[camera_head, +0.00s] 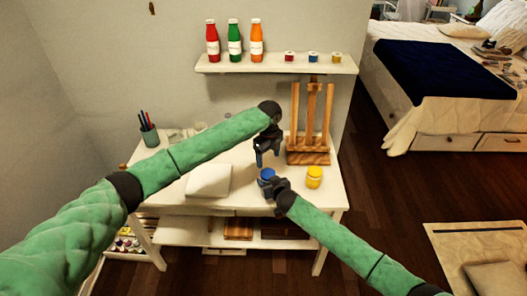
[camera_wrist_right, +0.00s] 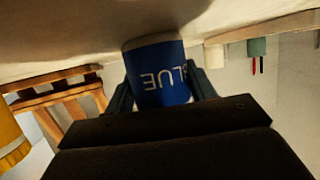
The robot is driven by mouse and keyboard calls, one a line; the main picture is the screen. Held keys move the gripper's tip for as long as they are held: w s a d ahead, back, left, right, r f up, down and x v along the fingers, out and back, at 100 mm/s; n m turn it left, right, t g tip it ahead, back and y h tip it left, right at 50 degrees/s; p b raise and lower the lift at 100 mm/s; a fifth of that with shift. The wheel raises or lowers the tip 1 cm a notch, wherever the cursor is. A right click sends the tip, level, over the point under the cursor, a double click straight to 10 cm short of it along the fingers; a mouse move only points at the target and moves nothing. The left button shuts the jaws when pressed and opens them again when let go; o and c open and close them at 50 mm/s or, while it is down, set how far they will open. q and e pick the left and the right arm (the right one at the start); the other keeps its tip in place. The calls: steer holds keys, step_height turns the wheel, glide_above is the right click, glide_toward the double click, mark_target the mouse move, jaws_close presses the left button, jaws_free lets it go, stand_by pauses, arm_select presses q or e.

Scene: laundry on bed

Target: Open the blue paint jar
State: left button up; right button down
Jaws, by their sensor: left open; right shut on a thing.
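The blue paint jar (camera_head: 267,174) is at the front of the white table, right of the middle. In the right wrist view the jar (camera_wrist_right: 158,72) sits between my right gripper's fingers, its "BLUE" label upside down in that picture. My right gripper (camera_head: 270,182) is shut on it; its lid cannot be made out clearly. My left gripper (camera_head: 267,160) is open and empty, pointing down a little above and behind the jar.
A yellow paint jar (camera_head: 314,177) stands to the right of the blue one. A wooden easel (camera_head: 310,150) stands behind. A white block (camera_head: 208,181) and a pen cup (camera_head: 149,136) are to the left. A wall shelf (camera_head: 275,65) holds bottles and small jars.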

mark_target(268, 173)
arm_select(q)
steer(key=shift+f, duration=4.05)
steer(key=shift+c, duration=0.2)
steer(key=c, duration=1)
steer(key=n, duration=0.3)
steer(key=o, duration=1.1)
steer(key=shift+c, duration=0.2)
